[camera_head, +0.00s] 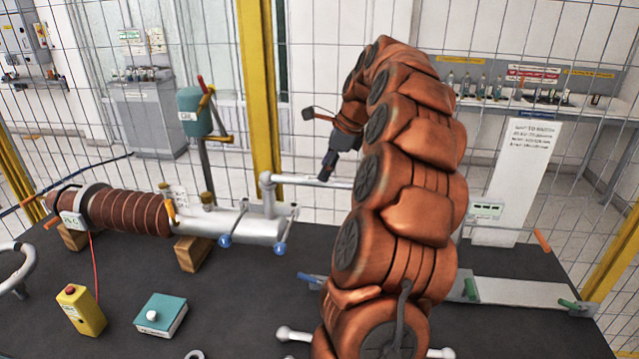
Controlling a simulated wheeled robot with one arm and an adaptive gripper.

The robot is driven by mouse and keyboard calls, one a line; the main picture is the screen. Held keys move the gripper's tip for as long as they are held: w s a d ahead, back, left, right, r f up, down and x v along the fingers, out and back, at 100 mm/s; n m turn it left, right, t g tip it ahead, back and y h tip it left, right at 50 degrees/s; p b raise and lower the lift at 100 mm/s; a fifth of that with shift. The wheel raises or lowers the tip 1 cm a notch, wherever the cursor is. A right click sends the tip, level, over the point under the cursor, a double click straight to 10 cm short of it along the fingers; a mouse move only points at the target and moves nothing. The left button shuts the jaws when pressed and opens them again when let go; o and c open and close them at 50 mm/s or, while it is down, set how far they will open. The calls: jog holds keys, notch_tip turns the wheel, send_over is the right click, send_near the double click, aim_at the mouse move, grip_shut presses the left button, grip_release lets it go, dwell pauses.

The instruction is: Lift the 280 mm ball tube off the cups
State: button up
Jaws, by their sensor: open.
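A pale tube (308,180) runs level in the middle of the view, with a ball at its left end on top of a short post (269,203). Its right part and right end are hidden behind my arm, so any cup there is not visible. My gripper (326,177), dark and small, points down at the tube's middle from above. It is open, and its tips overlap the tube in the picture. I cannot tell whether they touch it. Another pale ball-ended tube (294,335) lies at the table's front, partly hidden behind my arm. Lengths cannot be read.
The brown ribbed bushing (130,212) lies on wooden blocks (193,254) at left. A yellow button box (80,310) and a teal box (160,315) stand on the dark table. A pale bar (520,292) lies at right. Yellow posts and wire fencing stand behind.

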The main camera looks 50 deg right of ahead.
aim_at(319, 183)
jog(key=x, duration=0.5)
jog(key=shift+w, duration=0.2)
jog(key=shift+r, duration=0.1)
grip_shut()
